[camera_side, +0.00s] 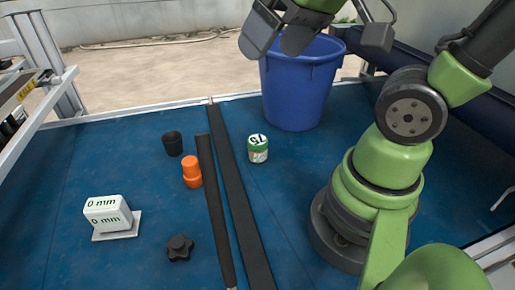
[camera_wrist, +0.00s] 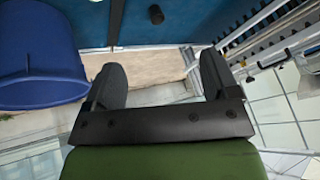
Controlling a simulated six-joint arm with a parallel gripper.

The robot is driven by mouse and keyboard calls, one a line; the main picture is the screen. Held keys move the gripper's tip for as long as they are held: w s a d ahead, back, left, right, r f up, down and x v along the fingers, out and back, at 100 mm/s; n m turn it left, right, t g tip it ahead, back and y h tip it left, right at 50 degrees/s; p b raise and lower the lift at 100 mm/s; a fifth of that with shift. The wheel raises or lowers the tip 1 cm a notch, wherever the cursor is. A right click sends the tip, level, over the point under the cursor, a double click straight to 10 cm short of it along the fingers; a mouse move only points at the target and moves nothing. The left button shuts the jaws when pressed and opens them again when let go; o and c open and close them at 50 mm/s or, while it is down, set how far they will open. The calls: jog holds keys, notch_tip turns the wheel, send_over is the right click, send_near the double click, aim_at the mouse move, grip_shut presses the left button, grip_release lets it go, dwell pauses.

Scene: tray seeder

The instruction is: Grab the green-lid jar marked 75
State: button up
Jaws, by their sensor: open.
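The jar (camera_side: 258,150) is small, with a green body or band and a white top marked 75 in the side view. It stands upright on the blue table (camera_side: 300,160), just right of the dark bars and in front of the blue bucket. My gripper (camera_side: 280,40) is raised high near the top of the side view, above and beyond the jar, in front of the bucket. Its fingers are apart and empty. In the wrist view my gripper (camera_wrist: 160,75) is also open with nothing between the fingers. I cannot make out the jar there.
A blue bucket (camera_side: 298,85) stands at the back; it shows in the wrist view (camera_wrist: 38,55). Two dark bars (camera_side: 240,205) lie left of the jar. Further left are an orange piece (camera_side: 192,172), a black cup (camera_side: 173,143), a black knob (camera_side: 180,247) and a white 0 mm block (camera_side: 108,215).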

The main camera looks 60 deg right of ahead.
jog(key=w+d+f+n+g+h, duration=0.1)
jog(key=w+d+f+n+g, duration=0.25)
jog(key=w+d+f, duration=0.35)
jog(key=n+g, duration=0.2)
jog(key=n, duration=0.2)
send_over(257, 139)
jog(key=f, duration=1.2)
jog(key=shift+a+f, duration=0.15)
jog(key=shift+a, duration=0.1)
jog(key=shift+g, duration=0.25)
jog(key=f, duration=1)
jog(key=shift+d+f, duration=0.2)
jog(key=shift+f, duration=0.1)
jog(key=c, duration=1)
jog(key=shift+c, duration=0.2)
jog(key=shift+r, duration=0.15)
